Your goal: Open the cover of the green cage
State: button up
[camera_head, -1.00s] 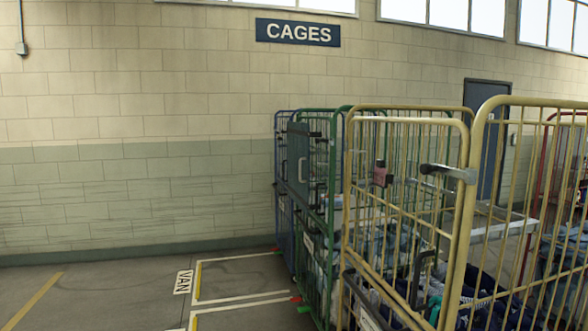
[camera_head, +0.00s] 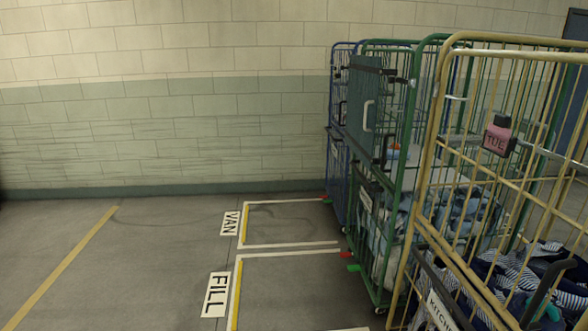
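The green cage (camera_head: 408,106) stands between a blue cage behind it and a yellow cage in front of it. Its cover (camera_head: 363,113) is a dark green panel on the upper part of the side facing the open floor. The cover is upright and looks shut, with a pale vertical handle (camera_head: 367,116) on it. Dark fittings show along the cover's right edge. Bluish and grey cloth (camera_head: 376,205) lies inside the green cage. The yellow cage hides part of its right side. My gripper is not in view.
The blue cage (camera_head: 338,166) stands by the wall. The yellow cage (camera_head: 437,120), with a pink "TUE" tag (camera_head: 499,138), fills the right foreground. Floor to the left is clear, with marked bays labelled "VAN" (camera_head: 230,223) and "FILL" (camera_head: 215,295).

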aim_at(365, 72)
jog(key=i, duration=2)
jog(key=l+z, duration=0.05)
